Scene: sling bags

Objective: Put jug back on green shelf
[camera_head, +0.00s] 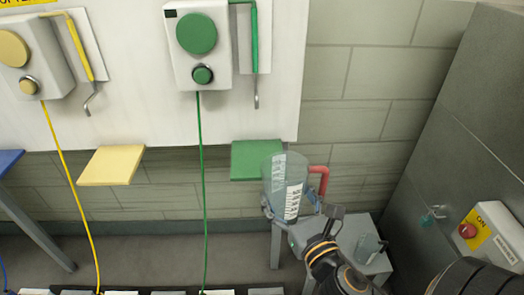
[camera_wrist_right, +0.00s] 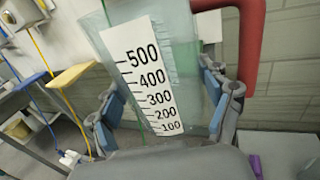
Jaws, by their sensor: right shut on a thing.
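The jug (camera_head: 287,180) is clear, with a white number scale and a red handle. My right gripper (camera_head: 300,214) is shut on its lower body and holds it raised, slightly tilted. In the right wrist view the jug (camera_wrist_right: 185,75) stands between the two fingers of the gripper (camera_wrist_right: 160,115), its scale facing the camera. The green shelf (camera_head: 252,161) sticks out from the white wall panel. In the head view the jug overlaps its right end; I cannot tell the gap between them. The left gripper is out of view.
A yellow shelf (camera_head: 112,165) and a blue shelf (camera_head: 9,160) are further left. A green cable (camera_head: 202,200) hangs left of the green shelf. A grey side table (camera_head: 345,235) carries a clear vessel (camera_head: 370,248). A red-button box (camera_head: 491,232) is at right.

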